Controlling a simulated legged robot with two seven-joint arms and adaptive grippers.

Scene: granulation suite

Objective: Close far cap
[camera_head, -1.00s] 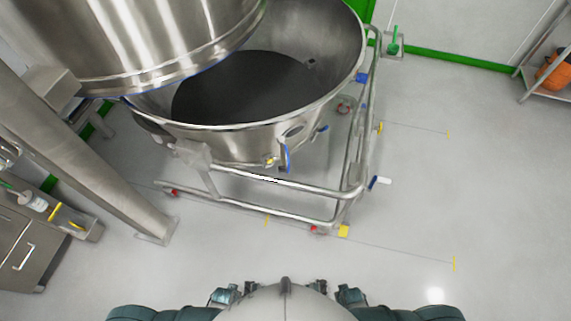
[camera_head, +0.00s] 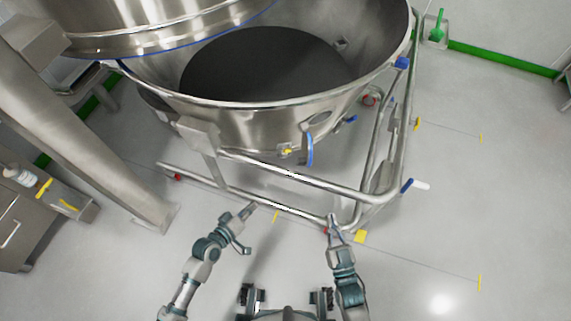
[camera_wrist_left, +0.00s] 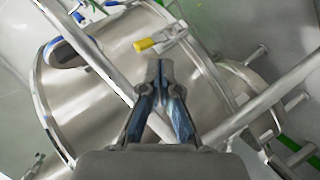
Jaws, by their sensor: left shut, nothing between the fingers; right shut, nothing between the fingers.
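The large steel bowl (camera_head: 235,118) with a dark inside stands in a tubular frame in the head view. Its near wall carries a small yellow-tipped fitting (camera_head: 287,152), a blue handle (camera_head: 310,150) and an oval port (camera_head: 320,119). I cannot tell which part is the far cap. My left gripper (camera_head: 249,210) is shut and empty, by the frame's lower rail. In the left wrist view, the shut left fingertips (camera_wrist_left: 160,64) point at the bowl's wall, below a yellow-tipped fitting (camera_wrist_left: 145,44). My right gripper (camera_head: 333,222) is shut and empty, near the frame's front corner.
The frame's rails (camera_head: 300,180) run between my grippers and the bowl. A steel lid-like vessel (camera_head: 150,25) hangs over the bowl's left part. A slanted steel column (camera_head: 85,145) and a cabinet (camera_head: 30,235) stand at left. The floor at right (camera_head: 480,200) is clear.

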